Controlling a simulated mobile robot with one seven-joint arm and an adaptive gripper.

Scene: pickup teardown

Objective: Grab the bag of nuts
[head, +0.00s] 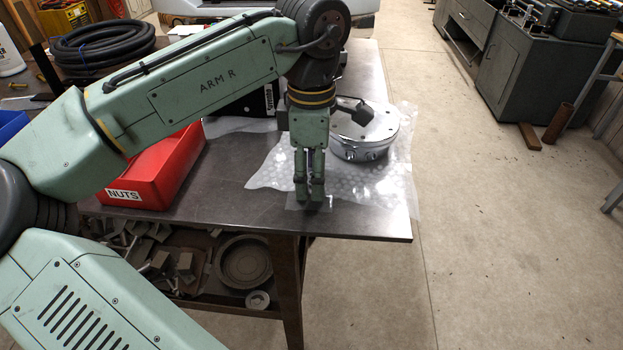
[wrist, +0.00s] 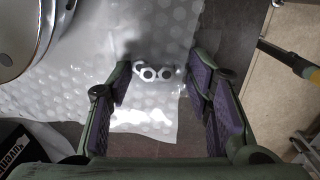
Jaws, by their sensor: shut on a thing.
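My gripper (head: 315,200) points down over the front part of the dark table, beside the front edge of the bubble wrap. The bag of nuts (wrist: 155,73) is a small clear bag with a few metal rings or nuts showing in it. In the wrist view it lies between the fingers of my gripper (wrist: 165,80), which are shut on it. In the head view a clear edge of the bag (head: 299,204) shows at the fingertips. The fingers hide much of it there. I cannot tell whether the bag is clear of the table.
Bubble wrap (head: 266,178) lies under a round metal housing (head: 360,148) on the right. A red bin labelled NUTS (head: 160,172) stands left, partly behind my arm. A black hose coil (head: 100,45) is at the back left. Floor lies open right of the table.

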